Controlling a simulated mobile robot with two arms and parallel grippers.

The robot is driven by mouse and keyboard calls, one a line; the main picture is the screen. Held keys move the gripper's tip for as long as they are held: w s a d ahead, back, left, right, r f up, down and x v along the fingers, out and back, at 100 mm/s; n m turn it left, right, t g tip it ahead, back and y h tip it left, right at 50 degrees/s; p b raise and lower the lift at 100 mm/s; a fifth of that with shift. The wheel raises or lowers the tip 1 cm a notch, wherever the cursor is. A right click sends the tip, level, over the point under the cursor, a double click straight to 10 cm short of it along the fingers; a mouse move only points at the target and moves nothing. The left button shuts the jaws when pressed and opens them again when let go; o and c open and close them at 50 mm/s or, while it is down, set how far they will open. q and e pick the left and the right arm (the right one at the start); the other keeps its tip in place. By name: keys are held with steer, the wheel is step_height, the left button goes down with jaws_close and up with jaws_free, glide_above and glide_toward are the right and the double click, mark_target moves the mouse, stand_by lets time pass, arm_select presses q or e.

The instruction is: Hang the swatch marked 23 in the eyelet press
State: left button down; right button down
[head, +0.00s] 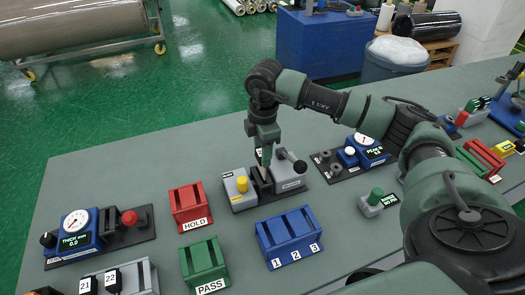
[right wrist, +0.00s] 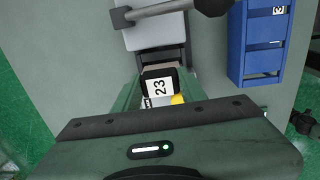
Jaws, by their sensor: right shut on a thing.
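My right gripper (head: 265,160) points down over the grey device with a black lever and a yellow button, which looks like the eyelet press (head: 240,193). In the right wrist view the gripper (right wrist: 160,98) is shut on the swatch marked 23 (right wrist: 158,84), whose white label faces the camera. The swatch sits between the fingers, in line with the dark slot of the press (right wrist: 158,32). In the head view the gripper mostly hides the swatch. I cannot tell whether it touches the press. My left gripper is not in view.
A red HOLD rack (head: 189,207), a green PASS rack (head: 204,263) and a blue numbered rack (head: 289,236) stand close by. A thickness gauge (head: 78,233) is at left, a PEAK N device (head: 366,150) at right. Swatches 21 (head: 86,284) and 22 (head: 111,278) stand at the lower left.

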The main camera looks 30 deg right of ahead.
steer(key=shift+f+b, duration=2.35)
steer(key=shift+f, duration=0.95)
steer(key=c, duration=0.7)
jaws_free()
steer(key=shift+c, duration=0.2)
steer(key=shift+r, duration=0.1)
steer(key=r, duration=0.4)
steer(key=r+b, duration=0.1)
steer(key=r, duration=0.2)
steer(key=shift+s+r+b, duration=0.2)
steer(key=shift+r+b, duration=0.1)
steer(key=shift+r, duration=0.05)
steer(key=shift+r, duration=0.1)
